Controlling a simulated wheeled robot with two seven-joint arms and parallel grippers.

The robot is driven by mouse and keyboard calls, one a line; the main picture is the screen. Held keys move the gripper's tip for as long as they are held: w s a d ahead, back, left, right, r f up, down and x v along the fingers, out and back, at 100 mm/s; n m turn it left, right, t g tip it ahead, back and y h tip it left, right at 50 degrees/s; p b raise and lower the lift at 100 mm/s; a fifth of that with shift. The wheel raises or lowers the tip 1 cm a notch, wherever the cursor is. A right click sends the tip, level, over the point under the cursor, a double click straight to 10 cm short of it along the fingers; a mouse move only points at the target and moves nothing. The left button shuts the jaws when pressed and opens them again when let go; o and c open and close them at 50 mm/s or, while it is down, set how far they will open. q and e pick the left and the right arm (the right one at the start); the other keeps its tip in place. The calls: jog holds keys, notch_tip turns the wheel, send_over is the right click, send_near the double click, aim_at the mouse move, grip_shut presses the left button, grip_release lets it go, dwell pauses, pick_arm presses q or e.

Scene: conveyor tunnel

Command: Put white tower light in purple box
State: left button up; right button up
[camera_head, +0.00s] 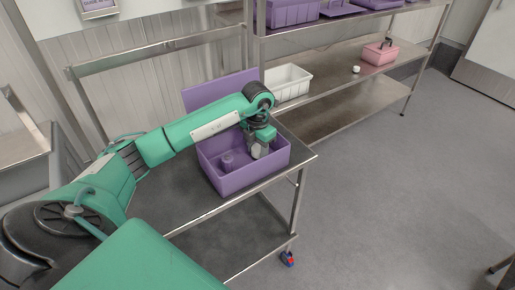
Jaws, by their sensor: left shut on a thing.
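The open purple box (248,181) stands on the metal table, its lid or back panel raised behind it. My left gripper (257,152) points down into the right part of the box. It is shut on a small pale thing between its fingers. The gripper mostly hides this thing, so I cannot clearly make out whether it is the white tower light. A purple cylindrical piece (227,163) is inside the box, left of the gripper. My right gripper is not in view.
The metal table (183,207) is bare to the left of the box. A metal shelf rack behind holds a white bin (287,83), a pink box (379,52), a small white item (356,69) and purple bins (291,12). The floor on the right is mostly clear.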

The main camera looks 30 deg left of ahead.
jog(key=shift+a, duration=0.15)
pick_arm(q)
jog(key=shift+f, duration=0.15)
jog(key=o, duration=1.4)
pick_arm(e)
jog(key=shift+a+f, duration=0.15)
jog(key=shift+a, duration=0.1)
